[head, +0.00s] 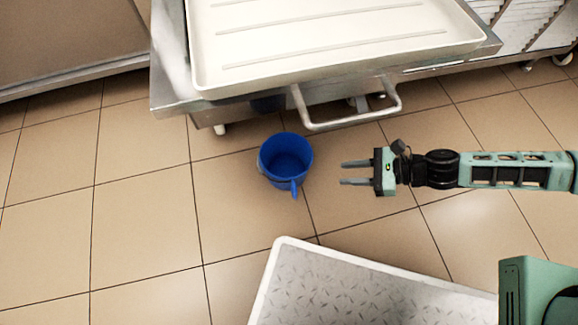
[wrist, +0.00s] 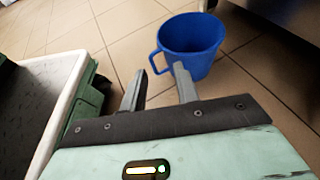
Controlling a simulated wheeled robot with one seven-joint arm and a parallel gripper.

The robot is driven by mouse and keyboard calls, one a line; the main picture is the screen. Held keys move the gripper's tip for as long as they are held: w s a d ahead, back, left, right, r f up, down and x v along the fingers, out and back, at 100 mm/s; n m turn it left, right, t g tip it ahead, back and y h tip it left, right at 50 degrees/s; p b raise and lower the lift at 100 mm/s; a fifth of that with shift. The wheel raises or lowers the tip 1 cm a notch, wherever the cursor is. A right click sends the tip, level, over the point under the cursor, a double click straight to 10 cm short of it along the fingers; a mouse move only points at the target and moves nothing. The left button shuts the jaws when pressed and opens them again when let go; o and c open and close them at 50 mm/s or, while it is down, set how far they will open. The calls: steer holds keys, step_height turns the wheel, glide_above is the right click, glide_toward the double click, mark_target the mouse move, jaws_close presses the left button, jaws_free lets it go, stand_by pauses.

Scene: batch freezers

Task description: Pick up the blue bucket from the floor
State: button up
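The blue bucket (head: 287,157) stands upright on the tiled floor near the middle of the head view, its handle toward the bottom of the picture. My gripper (head: 343,174) is to the right of the bucket, with its fingers pointing left toward it. The two fingers are apart with nothing between them. The bucket also shows in the wrist view (wrist: 190,45), beyond the fingertips (wrist: 160,75), with its handle on the left side. In that view the right fingertip overlaps the bucket's lower edge; I cannot tell whether they touch, but the head view shows a gap.
A metal table (head: 170,85) with a white tray (head: 330,68) and a bar handle (head: 352,124) stands just behind the bucket. A white-rimmed platform with a patterned grey top (head: 350,290) is in front, at bottom. Open tiled floor (head: 140,215) lies to the left.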

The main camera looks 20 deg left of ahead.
steer(key=b, duration=0.6)
glide_toward(288, 177)
steer(key=w+x, duration=0.1)
steer(key=x, duration=0.3)
steer(key=b+x, duration=0.1)
steer(key=x, duration=0.1)
steer(key=s+b+x, duration=0.1)
steer(key=x, duration=0.2)
steer(key=shift+b, duration=0.4)
steer(key=shift+a+f, duration=0.1)
steer(key=shift+a, duration=0.3)
jaws_close()
